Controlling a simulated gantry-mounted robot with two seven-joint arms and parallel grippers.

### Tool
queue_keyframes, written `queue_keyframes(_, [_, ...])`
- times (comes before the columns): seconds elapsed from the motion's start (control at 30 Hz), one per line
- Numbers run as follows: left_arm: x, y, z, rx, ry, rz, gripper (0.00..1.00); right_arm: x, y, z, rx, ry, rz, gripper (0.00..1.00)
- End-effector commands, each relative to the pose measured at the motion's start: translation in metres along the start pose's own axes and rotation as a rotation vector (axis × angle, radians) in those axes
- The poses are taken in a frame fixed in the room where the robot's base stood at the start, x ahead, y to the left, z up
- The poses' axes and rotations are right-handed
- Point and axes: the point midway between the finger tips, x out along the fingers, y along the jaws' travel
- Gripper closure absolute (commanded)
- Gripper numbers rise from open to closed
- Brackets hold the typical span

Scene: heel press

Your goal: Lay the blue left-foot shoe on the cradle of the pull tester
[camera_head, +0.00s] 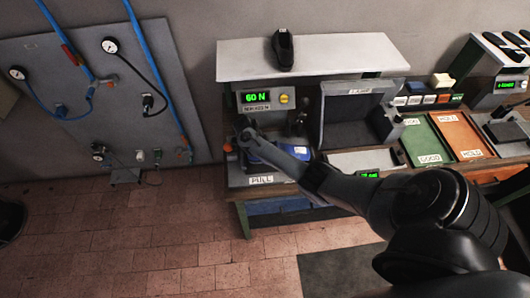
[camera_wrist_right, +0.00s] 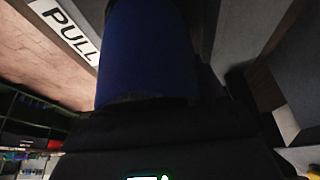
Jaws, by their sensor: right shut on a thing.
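My right arm reaches from the lower right across to the pull tester, whose green "60 N" display (camera_head: 256,97) faces me in the head view. My right gripper (camera_head: 248,140) is shut on the blue shoe (camera_head: 266,156) just above the "PULL" label (camera_head: 261,180). The blue shoe (camera_wrist_right: 150,50) fills the upper middle of the right wrist view, close to the "PULL" label (camera_wrist_right: 70,30). My arm covers much of the shoe, and the cradle cannot be made out. Whether the shoe touches the cradle I cannot tell. My left gripper is not in view.
A dark shoe (camera_head: 283,48) stands on the pale shelf (camera_head: 345,57) above the tester. A grey bin (camera_head: 350,112) stands right of the tester. A gauge panel (camera_head: 75,75) is on the left wall.

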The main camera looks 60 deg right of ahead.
Motion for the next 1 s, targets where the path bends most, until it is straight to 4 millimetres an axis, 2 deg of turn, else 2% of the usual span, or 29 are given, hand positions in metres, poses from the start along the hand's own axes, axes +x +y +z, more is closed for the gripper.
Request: queue_keyframes(1.0, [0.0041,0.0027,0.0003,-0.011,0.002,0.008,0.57,0.0079,-0.0007,0.0041,0.0,-0.001,0.0,0.67])
